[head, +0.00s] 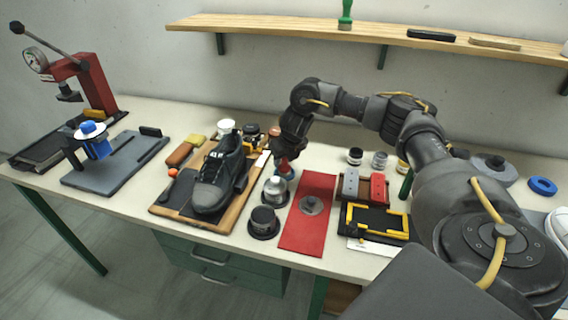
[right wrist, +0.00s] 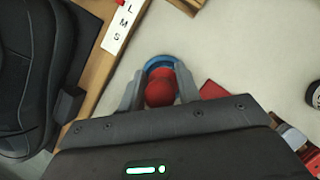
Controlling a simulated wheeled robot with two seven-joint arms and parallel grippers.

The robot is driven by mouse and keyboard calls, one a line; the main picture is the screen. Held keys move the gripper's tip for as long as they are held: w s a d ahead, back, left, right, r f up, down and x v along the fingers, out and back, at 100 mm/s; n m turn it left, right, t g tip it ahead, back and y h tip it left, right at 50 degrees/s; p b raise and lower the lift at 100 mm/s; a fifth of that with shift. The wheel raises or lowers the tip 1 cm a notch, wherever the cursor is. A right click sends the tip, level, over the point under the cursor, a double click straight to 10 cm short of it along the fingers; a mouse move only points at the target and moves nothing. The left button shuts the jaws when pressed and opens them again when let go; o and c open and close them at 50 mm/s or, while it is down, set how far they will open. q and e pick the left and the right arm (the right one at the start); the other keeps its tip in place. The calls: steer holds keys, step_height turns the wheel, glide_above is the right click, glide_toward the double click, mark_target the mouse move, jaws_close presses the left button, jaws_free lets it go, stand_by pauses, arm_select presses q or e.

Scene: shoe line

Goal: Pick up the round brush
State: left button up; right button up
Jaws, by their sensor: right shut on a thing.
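The round brush shows as a rounded red handle (right wrist: 160,88) with a blue part around its far side in the right wrist view. In the head view it is a small red and blue shape (head: 285,166) just right of the shoe board, partly hidden by my gripper. My right gripper (right wrist: 160,95) has its two grey fingers on either side of the red handle and is shut on it. In the head view this gripper (head: 286,156) points down over the table. The brush's lower end is hidden, so I cannot tell whether it touches the table. My left gripper is not in view.
A black shoe (head: 218,176) stands on a wooden-edged board left of the brush. Round tins (head: 264,221) stand in front, beside a red mat (head: 307,215). A yellow-rimmed tray (head: 376,222) lies to the right. A red press (head: 82,82) is far left; a shelf (head: 365,29) hangs above.

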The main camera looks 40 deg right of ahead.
steer(key=shift+r, duration=0.1)
steer(key=shift+r, duration=0.2)
step_height(320, 180, up, 2)
steer(key=shift+b, duration=0.55)
steer(key=p+v, duration=0.1)
steer(key=v, duration=0.4)
steer(key=s+a+p+v, duration=0.1)
steer(key=v, duration=0.1)
steer(key=shift+p, duration=0.35)
jaws_close()
steer(key=s+a+r+p, duration=0.2)
steer(key=s+a+r, duration=0.2)
steer(key=s, duration=0.5)
steer(key=shift+s, duration=0.2)
